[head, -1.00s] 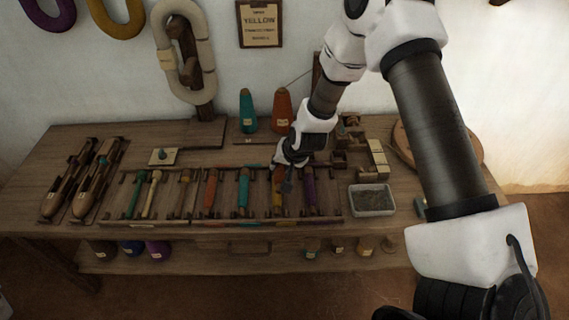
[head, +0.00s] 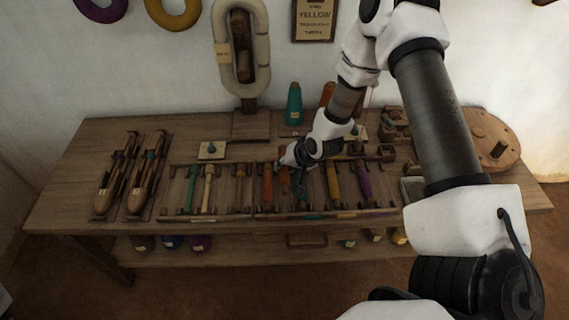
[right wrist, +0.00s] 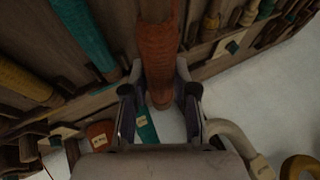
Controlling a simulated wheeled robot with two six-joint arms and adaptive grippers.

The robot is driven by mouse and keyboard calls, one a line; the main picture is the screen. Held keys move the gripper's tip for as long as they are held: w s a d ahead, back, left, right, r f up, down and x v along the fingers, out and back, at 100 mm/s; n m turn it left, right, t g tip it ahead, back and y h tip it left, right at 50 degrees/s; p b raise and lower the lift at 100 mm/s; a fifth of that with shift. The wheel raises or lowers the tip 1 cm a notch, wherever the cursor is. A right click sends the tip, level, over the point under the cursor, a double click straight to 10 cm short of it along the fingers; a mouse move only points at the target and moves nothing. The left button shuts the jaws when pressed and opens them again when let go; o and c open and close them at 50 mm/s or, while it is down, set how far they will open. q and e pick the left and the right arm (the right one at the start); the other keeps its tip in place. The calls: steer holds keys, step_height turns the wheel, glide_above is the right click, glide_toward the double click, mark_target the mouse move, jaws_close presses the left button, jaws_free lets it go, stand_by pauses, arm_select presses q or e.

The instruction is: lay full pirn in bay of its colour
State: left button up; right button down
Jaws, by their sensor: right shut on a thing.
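My right gripper (head: 286,160) is low over the long pirn rack (head: 325,215), at the far ends of its orange and teal bays. It is shut on an orange pirn (head: 284,180), which fills the space between the fingers (right wrist: 158,98) in the right wrist view (right wrist: 157,55). Another orange pirn (head: 267,184) lies just left of it in the head view. A teal pirn (head: 302,190), a yellow pirn (head: 334,185) and a purple pirn (head: 363,181) lie to the right. I cannot tell whether the held pirn touches the rack. My left gripper is out of view.
Two wooden shuttles (head: 146,178) lie at the left. A teal cone (head: 294,104) and a partly hidden orange cone (head: 327,94) stand behind the rack. A hank (head: 240,60) hangs at the back. The tabletop's left front (head: 75,205) is bare.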

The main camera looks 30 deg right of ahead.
step_height(320, 180, down, 7)
steer(key=b, duration=0.5)
steer(key=shift+r, duration=0.15)
steer(key=shift+r, duration=0.1)
steer(key=c, duration=0.8)
jaws_free()
steer(key=shift+o, duration=1.3)
